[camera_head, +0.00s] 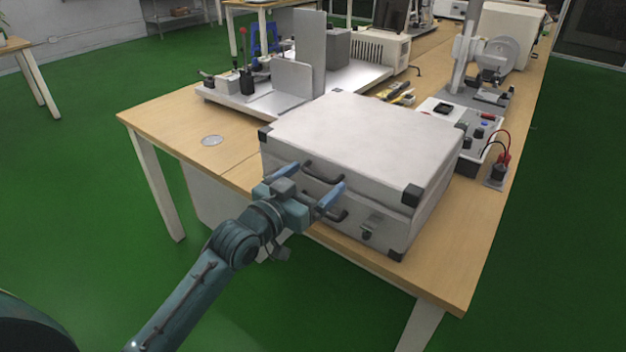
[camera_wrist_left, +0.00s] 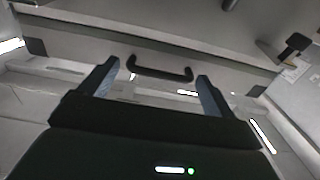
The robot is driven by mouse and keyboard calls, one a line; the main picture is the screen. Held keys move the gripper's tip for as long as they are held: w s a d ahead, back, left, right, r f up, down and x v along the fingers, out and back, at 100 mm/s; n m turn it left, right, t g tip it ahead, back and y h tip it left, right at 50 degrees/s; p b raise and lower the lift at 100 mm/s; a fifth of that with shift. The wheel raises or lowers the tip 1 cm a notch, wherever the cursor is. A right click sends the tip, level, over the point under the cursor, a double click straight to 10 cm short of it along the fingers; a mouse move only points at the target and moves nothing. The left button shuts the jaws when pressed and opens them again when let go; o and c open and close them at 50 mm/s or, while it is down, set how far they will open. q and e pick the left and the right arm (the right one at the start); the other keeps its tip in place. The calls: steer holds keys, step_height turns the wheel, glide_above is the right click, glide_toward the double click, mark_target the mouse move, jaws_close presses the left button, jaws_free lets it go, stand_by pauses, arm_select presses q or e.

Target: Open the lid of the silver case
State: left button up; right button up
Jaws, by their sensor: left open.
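The silver case (camera_head: 355,136) lies flat on the wooden table with its lid closed. It has black corner pieces, and its front faces my arm. Two dark handles show on the front, an upper one (camera_head: 323,172) and a lower one partly behind my gripper. A latch (camera_head: 371,228) is at the right of the front. My left gripper (camera_head: 316,180) is open in front of the case, with its blue fingers to either side of the upper handle. In the left wrist view a dark handle (camera_wrist_left: 160,72) lies between and beyond the two fingertips, not gripped. My right gripper is not in view.
Behind the case is a white apparatus base (camera_head: 250,102) with upright plates. To the right are a control box with wires (camera_head: 478,130) and a stand instrument (camera_head: 490,60). The table's front left corner (camera_head: 165,118) is clear, apart from a round disc.

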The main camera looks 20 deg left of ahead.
arm_select(q)
steer(key=shift+w+d, duration=0.1)
steer(key=shift+w, duration=0.2)
steer(key=shift+c, duration=0.4)
